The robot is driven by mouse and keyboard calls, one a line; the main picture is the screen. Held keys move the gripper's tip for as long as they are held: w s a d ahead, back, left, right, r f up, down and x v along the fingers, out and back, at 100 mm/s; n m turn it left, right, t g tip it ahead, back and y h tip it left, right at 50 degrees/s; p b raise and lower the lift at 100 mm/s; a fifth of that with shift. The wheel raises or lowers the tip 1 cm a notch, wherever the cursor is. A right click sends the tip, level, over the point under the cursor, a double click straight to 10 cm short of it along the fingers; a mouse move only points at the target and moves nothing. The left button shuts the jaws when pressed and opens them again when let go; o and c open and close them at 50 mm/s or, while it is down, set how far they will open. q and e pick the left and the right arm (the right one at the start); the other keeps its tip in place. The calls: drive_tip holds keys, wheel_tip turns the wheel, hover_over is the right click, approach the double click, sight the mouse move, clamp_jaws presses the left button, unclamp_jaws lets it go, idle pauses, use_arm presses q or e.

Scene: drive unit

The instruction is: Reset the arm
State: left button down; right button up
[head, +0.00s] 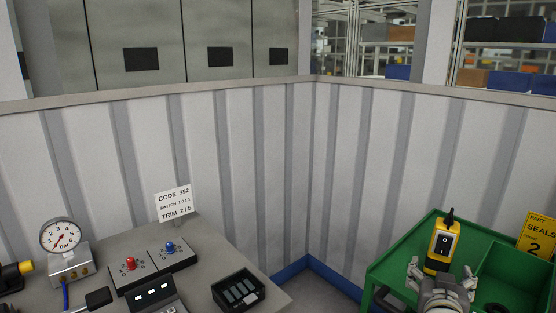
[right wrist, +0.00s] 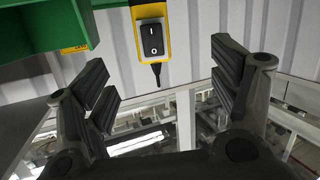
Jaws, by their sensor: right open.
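A yellow switch box (head: 440,247) with a black rocker switch marked I and O stands upright at the green tray (head: 385,262) on the right in the head view. It also shows at the top of the right wrist view (right wrist: 167,38), with a black cable stub. My right gripper (head: 441,272) is open, its fingers spread to either side of the box's lower part in the head view. In the right wrist view the open fingers (right wrist: 163,85) have nothing between them, and the box appears beyond them.
A grey bench (head: 205,250) at left holds a pressure gauge (head: 61,238), panels with a red knob (head: 130,262) and a blue knob (head: 169,247), a small black tray (head: 238,291) and a code card (head: 174,204). A yellow seals sign (head: 537,236) stands at right. Ribbed walls close the corner.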

drive_tip(key=s+a+f+n+g+y, duration=0.2)
drive_tip(key=s+a+f, duration=0.2)
drive_tip(key=s+f, duration=0.35)
drive_tip(key=s+a+f+n+g+y, duration=0.25)
drive_tip(key=s+f, duration=0.35)
drive_tip(key=f, duration=0.3)
drive_tip(key=s+a+f+n+g+y, duration=0.1)
drive_tip(key=s+a+f+g+y, duration=0.2)
drive_tip(key=s, duration=0.6)
drive_tip(key=s+a+f+n+g, duration=0.1)
drive_tip(key=s+a+f+g, duration=0.1)
drive_tip(key=s+a+f, duration=0.45)
drive_tip(key=s+d+f+g, duration=0.1)
drive_tip(key=s+f, duration=0.1)
drive_tip(key=f, duration=1)
drive_tip(key=s+d+f+g, duration=0.1)
drive_tip(key=s+f, duration=0.1)
drive_tip(key=f, duration=1)
use_arm(q)
drive_tip(key=shift+s+a+r+p, duration=0.25)
drive_tip(key=shift+s+r+p, duration=0.2)
drive_tip(key=shift+r+p, duration=0.35)
use_arm(e)
drive_tip(key=s+d+f, duration=0.2)
drive_tip(key=s+f, duration=1.2)
drive_tip(key=s, duration=0.2)
drive_tip(key=shift+d+f+n+g, duration=0.3)
drive_tip(key=shift+f+n+g, duration=0.05)
drive_tip(key=shift+g, duration=0.1)
